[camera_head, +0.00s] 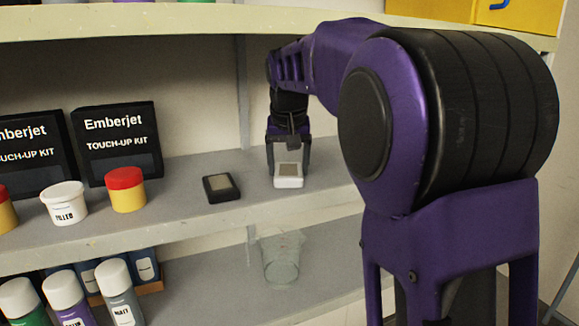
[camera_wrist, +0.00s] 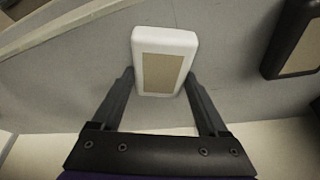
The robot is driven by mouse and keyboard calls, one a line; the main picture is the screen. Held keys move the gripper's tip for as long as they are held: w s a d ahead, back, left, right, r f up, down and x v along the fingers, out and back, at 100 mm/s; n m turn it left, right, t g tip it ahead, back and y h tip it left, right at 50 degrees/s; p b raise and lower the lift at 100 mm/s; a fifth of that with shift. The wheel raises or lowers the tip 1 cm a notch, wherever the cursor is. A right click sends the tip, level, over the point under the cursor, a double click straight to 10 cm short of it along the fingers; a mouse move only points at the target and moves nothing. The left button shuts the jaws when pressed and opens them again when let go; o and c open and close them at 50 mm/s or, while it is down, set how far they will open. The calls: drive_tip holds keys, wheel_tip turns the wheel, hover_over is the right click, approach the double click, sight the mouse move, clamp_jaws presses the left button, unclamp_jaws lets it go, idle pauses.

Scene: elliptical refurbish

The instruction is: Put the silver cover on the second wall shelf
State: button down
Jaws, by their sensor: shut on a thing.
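The silver cover (camera_head: 288,181) is a small, pale, rounded block with a tan panel on top. It is at the middle shelf (camera_head: 225,215) in view, near its front edge; I cannot tell whether it rests on the shelf or is just above it. My gripper (camera_head: 288,166) reaches down over it, with a finger on each side, shut on it. In the wrist view, the silver cover (camera_wrist: 163,62) shows between the fingertips of my gripper (camera_wrist: 160,80), its tan face in sight. Its underside is hidden.
A black cover (camera_head: 221,187) with a tan panel lies just left. Further left stand a red-lidded jar (camera_head: 125,190), a white filler jar (camera_head: 64,203) and black Emberjet boxes (camera_head: 120,145). A clear cup (camera_head: 283,258) stands on the shelf below. The upper shelf (camera_head: 180,22) overhangs.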

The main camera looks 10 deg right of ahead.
unclamp_jaws()
drive_tip(key=shift+f, duration=0.1)
